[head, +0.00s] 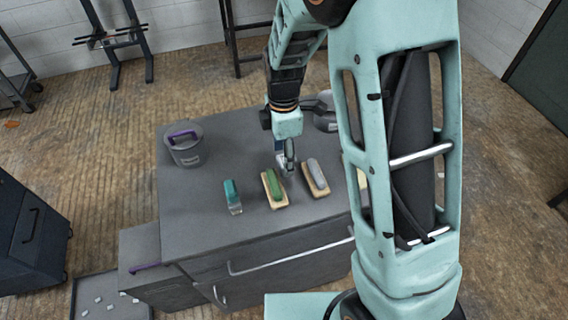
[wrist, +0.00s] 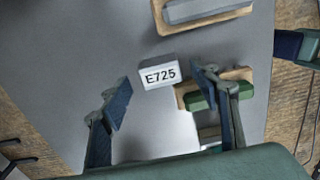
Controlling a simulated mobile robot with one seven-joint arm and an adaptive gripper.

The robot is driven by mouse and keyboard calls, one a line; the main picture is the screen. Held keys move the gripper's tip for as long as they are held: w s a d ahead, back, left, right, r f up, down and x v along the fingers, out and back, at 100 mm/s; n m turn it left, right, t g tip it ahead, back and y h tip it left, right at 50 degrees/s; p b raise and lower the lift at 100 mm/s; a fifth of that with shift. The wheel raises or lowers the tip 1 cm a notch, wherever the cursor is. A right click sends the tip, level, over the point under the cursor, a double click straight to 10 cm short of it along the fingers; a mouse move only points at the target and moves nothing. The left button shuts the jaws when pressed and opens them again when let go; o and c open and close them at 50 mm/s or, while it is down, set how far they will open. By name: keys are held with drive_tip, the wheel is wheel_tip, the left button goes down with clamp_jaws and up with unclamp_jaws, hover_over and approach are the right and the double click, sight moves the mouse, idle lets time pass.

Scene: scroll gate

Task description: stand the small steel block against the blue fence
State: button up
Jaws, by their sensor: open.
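A small light-grey block with a white "E725" label (wrist: 160,75) lies on the grey table in the wrist view. My gripper (wrist: 164,88) is open, with its two dark blue fingers apart and the labelled block between and just beyond their tips. No contact shows. In the head view my gripper (head: 286,158) is low over the table, behind the green-handled piece, and mostly hides the block. I cannot make out a blue fence in either view.
A green-handled piece on a wooden base (head: 273,188) lies close by; my right finger overlaps it in the wrist view. A grey-handled piece (head: 316,177) and a teal-handled piece (head: 232,196) flank it.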

drive_tip(key=shift+a+f, duration=0.1)
drive_tip(key=shift+f, duration=1.3)
drive_tip(key=shift+s, duration=0.1)
drive_tip(key=shift+c, duration=0.4)
clamp_jaws()
